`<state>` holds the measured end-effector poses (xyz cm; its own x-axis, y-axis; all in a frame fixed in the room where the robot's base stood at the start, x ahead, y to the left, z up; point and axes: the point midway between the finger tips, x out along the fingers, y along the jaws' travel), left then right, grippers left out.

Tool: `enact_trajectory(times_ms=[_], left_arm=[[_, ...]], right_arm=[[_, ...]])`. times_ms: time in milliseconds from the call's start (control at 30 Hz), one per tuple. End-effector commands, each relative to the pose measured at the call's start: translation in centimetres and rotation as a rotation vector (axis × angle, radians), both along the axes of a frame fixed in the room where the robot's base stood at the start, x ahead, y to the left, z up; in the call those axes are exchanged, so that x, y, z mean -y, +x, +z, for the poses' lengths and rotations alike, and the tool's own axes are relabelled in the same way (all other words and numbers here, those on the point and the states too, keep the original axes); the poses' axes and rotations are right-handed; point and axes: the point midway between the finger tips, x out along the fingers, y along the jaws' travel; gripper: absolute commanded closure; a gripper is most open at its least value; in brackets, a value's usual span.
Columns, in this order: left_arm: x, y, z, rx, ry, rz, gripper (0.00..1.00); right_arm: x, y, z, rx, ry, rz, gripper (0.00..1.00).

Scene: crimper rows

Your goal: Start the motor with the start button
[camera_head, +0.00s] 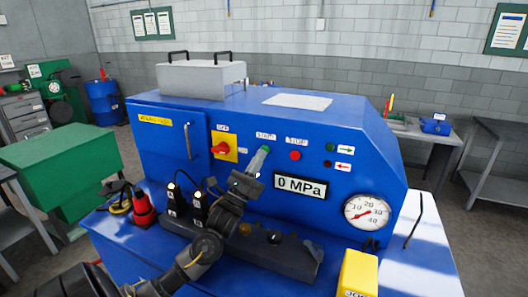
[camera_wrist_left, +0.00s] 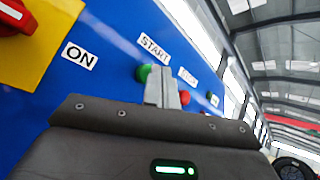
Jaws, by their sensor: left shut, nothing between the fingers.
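The blue crimping machine (camera_head: 340,140) has a front panel with a START label (camera_head: 265,136) and a STOP label (camera_head: 297,141). The green start button (camera_wrist_left: 143,73) shows partly in the left wrist view, beside my shut, empty left gripper (camera_wrist_left: 160,75). In the head view my left gripper (camera_head: 264,150) covers most of that button, with its fingertips just below the START label. I cannot tell whether the fingertips touch the button. The red stop button (camera_head: 295,156) is to the right. The display (camera_head: 300,187) reads 0 MPa. My right gripper is not in view.
A red rotary switch (camera_head: 221,148) on a yellow plate is left of the start button; its ON label (camera_wrist_left: 80,56) shows in the wrist view. A pressure gauge (camera_head: 367,212), a red cone-shaped item (camera_head: 143,210) and a yellow box (camera_head: 358,272) are lower down.

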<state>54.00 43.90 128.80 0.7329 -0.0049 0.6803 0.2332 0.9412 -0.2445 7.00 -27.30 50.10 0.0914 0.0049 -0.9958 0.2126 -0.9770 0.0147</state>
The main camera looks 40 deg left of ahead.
Motion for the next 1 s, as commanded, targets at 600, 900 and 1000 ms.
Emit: enact_trajectory(times_ms=[600, 900, 1000], left_arm=[[-0.16, 0.45, -0.03, 0.0, 0.0, 0.0, 1.0], [-0.27, 0.8, 0.03, 0.001, 0.0, 0.0, 1.0], [-0.3, 0.91, 0.03, 0.001, 0.0, 0.0, 1.0]], right_arm=[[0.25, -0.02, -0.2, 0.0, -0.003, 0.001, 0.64], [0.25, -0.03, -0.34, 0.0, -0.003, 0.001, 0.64], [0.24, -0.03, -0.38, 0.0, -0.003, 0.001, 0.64]])
